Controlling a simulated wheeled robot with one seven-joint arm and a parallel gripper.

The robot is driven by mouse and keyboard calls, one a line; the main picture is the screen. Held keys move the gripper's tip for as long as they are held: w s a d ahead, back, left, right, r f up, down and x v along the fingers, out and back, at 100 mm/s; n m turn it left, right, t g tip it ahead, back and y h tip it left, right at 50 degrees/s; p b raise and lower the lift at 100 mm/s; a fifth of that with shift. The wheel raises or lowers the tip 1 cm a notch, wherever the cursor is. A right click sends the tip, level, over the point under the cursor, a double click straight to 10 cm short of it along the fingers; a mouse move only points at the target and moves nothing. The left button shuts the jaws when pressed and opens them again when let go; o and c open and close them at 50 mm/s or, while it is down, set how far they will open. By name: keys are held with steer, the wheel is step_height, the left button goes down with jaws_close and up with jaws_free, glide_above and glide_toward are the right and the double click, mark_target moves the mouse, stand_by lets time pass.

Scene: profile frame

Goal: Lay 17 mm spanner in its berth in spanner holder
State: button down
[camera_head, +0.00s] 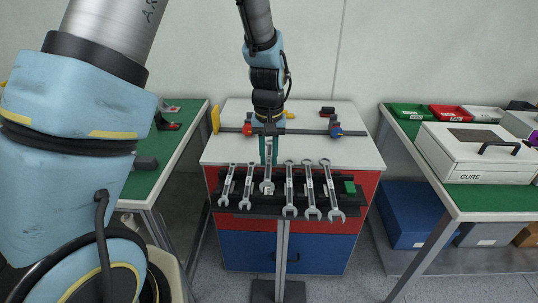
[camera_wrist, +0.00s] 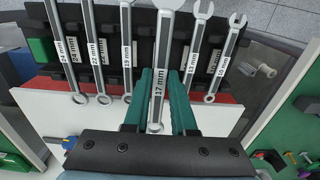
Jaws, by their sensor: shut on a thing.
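The black spanner holder (camera_head: 262,210) carries several other spanners side by side. The held one lies over the gap between them, set further back than its neighbours. It looks nearer the wrist camera than they do, but whether it touches the holder I cannot tell.
Spanners marked 19 mm (camera_wrist: 127,50) and 22 mm (camera_wrist: 96,50) flank it on one side, smaller ones on the other. A green block (camera_head: 350,187) sits at the holder's right end. A rail (camera_head: 310,132) with coloured parts crosses the white worktop (camera_head: 350,152) behind.

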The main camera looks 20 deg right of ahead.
mark_target(269, 162)
steer(key=shift+f+b, duration=1.35)
steer(key=shift+f, duration=1.05)
steer(key=shift+f+b, duration=0.6)
steer(key=shift+f, duration=0.9)
steer(key=c, duration=0.7)
jaws_free()
steer(key=shift+o, duration=0.2)
step_height(269, 162, up, 11)
steer(key=shift+s+f+b, duration=0.1)
steer(key=shift+b, duration=0.8)
steer(key=shift+a, duration=0.1)
